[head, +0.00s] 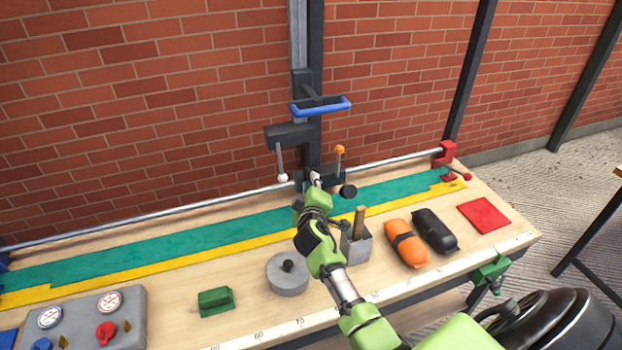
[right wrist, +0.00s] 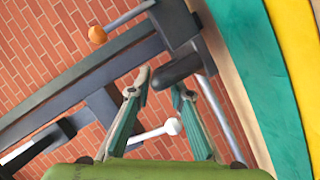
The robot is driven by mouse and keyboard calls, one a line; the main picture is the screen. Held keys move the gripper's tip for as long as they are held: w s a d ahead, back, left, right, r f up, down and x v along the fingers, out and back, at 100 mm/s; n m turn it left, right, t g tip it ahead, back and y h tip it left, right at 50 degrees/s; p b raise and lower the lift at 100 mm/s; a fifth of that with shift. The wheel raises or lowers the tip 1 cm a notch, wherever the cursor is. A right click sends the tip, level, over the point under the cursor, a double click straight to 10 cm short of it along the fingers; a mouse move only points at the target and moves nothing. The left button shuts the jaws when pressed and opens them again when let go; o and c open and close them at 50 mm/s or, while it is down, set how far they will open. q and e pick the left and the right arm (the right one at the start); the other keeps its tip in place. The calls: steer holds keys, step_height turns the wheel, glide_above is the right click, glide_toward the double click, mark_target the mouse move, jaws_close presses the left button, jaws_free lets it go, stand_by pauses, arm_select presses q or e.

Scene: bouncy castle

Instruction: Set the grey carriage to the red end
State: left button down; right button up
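The dark grey carriage (head: 337,181) sits on the long metal rail (head: 390,161), right of the rail's middle. It carries an upright lever with an orange knob and a black knob (head: 348,192). In the right wrist view its dark block (right wrist: 176,24) and black knob (right wrist: 180,68) show close up. The red end (head: 447,158) is a red clamp-like block at the rail's right. My right gripper (head: 314,178) is in front of the carriage, partly hiding it. Its fingers (right wrist: 160,84) are apart, with the black knob just beyond the tips; contact cannot be told. My left gripper is out of view.
A dark wall column with a blue handle (head: 320,106) and a white-knobbed lever (head: 282,177) stands behind. On the bench are a grey holder (head: 356,248), a round grey weight (head: 287,277), an orange roll (head: 406,244) and a black roll (head: 435,230). A green strip (head: 170,254) lies along the rail.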

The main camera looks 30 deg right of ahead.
mark_target(326, 175)
steer(key=shift+x, duration=1.35)
steer(key=shift+r, duration=0.1)
jaws_close()
steer(key=shift+s+d+p, duration=0.1)
steer(key=shift+s+d, duration=0.1)
steer(key=shift+d, duration=0.6)
steer(key=shift+s+d+p, duration=0.1)
steer(key=shift+s+d, duration=0.15)
steer(key=shift+d, duration=0.55)
steer(key=shift+s+d+p, duration=0.1)
steer(key=shift+s+d, duration=0.1)
steer(key=shift+d, duration=0.65)
jaws_free()
steer(key=shift+a, duration=0.1)
